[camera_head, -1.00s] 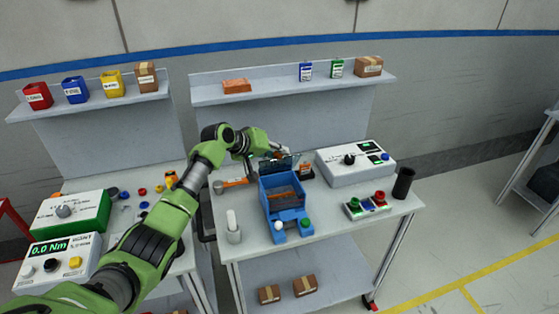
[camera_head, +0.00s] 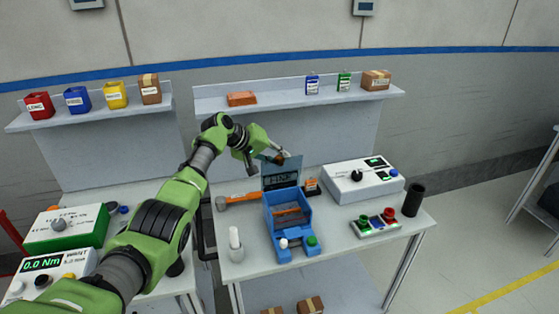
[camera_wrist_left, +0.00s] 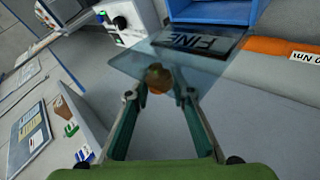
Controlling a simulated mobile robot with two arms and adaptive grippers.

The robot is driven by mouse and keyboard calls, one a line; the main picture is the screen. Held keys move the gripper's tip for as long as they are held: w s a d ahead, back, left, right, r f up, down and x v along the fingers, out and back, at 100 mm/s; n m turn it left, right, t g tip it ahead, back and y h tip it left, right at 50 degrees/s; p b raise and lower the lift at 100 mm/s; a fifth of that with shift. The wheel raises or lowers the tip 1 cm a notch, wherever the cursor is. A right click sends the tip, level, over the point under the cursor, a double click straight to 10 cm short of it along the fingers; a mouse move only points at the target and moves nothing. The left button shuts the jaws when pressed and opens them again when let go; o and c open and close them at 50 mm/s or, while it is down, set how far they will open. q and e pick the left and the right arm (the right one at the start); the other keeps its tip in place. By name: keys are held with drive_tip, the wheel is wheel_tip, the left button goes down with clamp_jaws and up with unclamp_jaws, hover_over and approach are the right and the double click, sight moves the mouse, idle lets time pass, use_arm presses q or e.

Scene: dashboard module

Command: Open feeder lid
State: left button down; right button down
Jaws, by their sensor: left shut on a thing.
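The blue feeder (camera_head: 290,222) stands on the right-hand table. Its see-through lid (camera_head: 282,175) stands raised, roughly upright, at the feeder's back edge, and the box below is open at the top. My left gripper (camera_head: 280,157) is at the lid's upper edge, shut on the lid's brown knob. In the left wrist view, the knob (camera_wrist_left: 158,78) sits between the two fingertips (camera_wrist_left: 159,93), and the clear lid (camera_wrist_left: 190,50) with its dark label spreads beyond them. My right gripper is in neither view.
A white control box (camera_head: 360,182) stands to the right of the feeder. An orange-handled tool (camera_head: 240,198) lies to its left, and a white cup (camera_head: 235,248) stands near the front left. A small button panel (camera_head: 376,224) and a black cylinder (camera_head: 413,200) are at the right.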

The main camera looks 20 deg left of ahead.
use_arm(q)
drive_tip(key=shift+a, duration=0.15)
drive_tip(key=c, duration=1.9)
unclamp_jaws()
drive_tip(key=shift+o, duration=0.6)
drive_tip(key=shift+w+f, duration=0.15)
drive_tip(key=shift+w, duration=0.05)
drive_tip(key=shift+s, duration=0.15)
drive_tip(key=shift+s+a+r, duration=0.1)
drive_tip(key=shift+r, duration=0.15)
drive_tip(key=v, duration=1.1)
drive_tip(key=shift+a, duration=0.1)
